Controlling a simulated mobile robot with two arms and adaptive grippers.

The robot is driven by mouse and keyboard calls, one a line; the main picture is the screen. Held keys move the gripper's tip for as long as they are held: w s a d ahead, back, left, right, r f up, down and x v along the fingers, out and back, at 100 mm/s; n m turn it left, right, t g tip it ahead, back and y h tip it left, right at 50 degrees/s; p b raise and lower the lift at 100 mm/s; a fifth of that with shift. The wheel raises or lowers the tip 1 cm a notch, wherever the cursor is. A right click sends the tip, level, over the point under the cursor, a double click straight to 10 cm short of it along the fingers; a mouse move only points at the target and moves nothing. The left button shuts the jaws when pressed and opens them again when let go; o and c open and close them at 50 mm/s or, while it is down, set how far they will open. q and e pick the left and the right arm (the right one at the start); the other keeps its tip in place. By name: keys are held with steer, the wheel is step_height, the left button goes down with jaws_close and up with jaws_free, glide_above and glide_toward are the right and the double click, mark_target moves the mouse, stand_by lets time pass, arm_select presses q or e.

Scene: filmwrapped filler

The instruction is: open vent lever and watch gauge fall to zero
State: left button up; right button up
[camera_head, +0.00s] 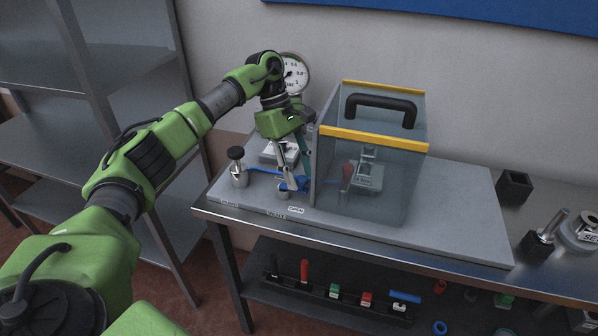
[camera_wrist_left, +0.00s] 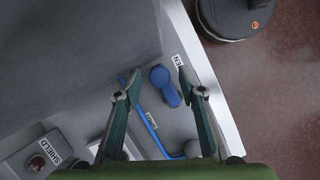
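The blue vent lever (camera_head: 294,185) sits near the front edge of the grey panel, beside the clear box. In the left wrist view its blue handle (camera_wrist_left: 164,84) shows between my left fingertips, pointing roughly toward a partly hidden OPEN label (camera_wrist_left: 177,61). My left gripper (camera_head: 299,180) is open, pointing down over the lever; it also shows in the left wrist view (camera_wrist_left: 158,86). Contact with the lever cannot be told. The round gauge (camera_head: 296,72) stands behind my left wrist, which hides part of its face; its reading is unclear. My right gripper is not in view.
The clear box (camera_head: 365,175) with yellow edges and a black handle stands immediately right of my gripper. A black-knobbed valve (camera_head: 237,168) stands left. A blue tube (camera_wrist_left: 152,128) runs near the lever. The panel (camera_head: 460,205) is bare on the right.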

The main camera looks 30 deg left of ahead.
arm_select(q)
steer(key=v, duration=1.2)
steer(key=shift+d, duration=0.1)
